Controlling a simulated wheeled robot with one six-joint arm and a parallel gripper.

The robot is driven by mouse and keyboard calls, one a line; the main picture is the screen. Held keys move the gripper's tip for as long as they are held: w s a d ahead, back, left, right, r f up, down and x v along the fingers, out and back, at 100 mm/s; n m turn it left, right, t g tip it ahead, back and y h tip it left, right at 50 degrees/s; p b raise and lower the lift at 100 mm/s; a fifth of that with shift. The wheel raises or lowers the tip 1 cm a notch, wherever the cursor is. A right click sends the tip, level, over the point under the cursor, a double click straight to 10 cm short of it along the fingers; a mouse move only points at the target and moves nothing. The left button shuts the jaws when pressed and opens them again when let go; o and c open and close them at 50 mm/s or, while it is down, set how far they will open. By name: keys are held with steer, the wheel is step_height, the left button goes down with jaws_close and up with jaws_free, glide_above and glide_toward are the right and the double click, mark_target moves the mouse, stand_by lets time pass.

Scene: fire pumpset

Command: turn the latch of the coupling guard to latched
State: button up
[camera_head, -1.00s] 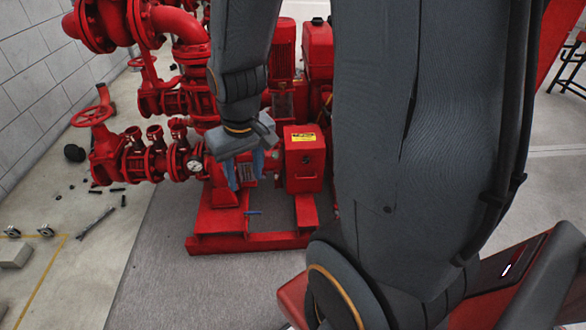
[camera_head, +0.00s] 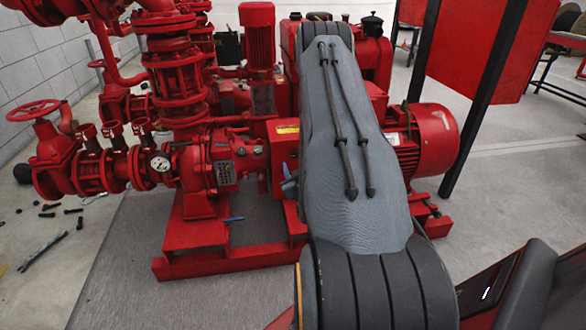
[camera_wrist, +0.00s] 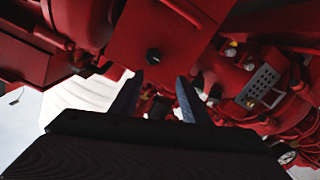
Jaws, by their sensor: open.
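The coupling guard (camera_head: 283,142) is a red box with a yellow label, right of the pump casing in the head view, partly hidden by my arm. In the wrist view its flat red face (camera_wrist: 175,22) fills the upper middle. A small dark knob on that face (camera_wrist: 153,56) looks like the latch; its turn position cannot be read. My gripper (camera_wrist: 158,78) is open and empty, with its two blue-grey fingers pointing toward the guard and the knob just beyond and between their tips. In the head view only a finger (camera_head: 288,184) shows beside the guard's lower part.
The red base frame (camera_head: 215,265) runs under the pumpset. A red motor (camera_head: 434,140) stands right of my arm. Red valves and pipes with a gauge (camera_head: 160,163) crowd the left. A blue-handled item (camera_head: 234,219) sits at the frame.

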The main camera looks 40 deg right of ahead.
mark_target(295, 155)
steer(key=shift+t+h, duration=0.3)
steer(key=shift+h, duration=0.1)
steer(key=shift+w+d+f+b, duration=0.25)
steer(key=shift+w+d+b, duration=0.2)
steer(key=shift+w+d, duration=0.45)
steer(key=shift+w+d+f+b, duration=0.3)
steer(key=shift+w+d+b, duration=0.2)
steer(key=shift+w+d, duration=0.4)
steer(key=shift+w+d+f+b, duration=0.25)
steer(key=shift+w+d+b, duration=0.2)
steer(key=shift+w+d, duration=0.4)
steer(key=c, duration=1.1)
steer(key=shift+o, duration=0.2)
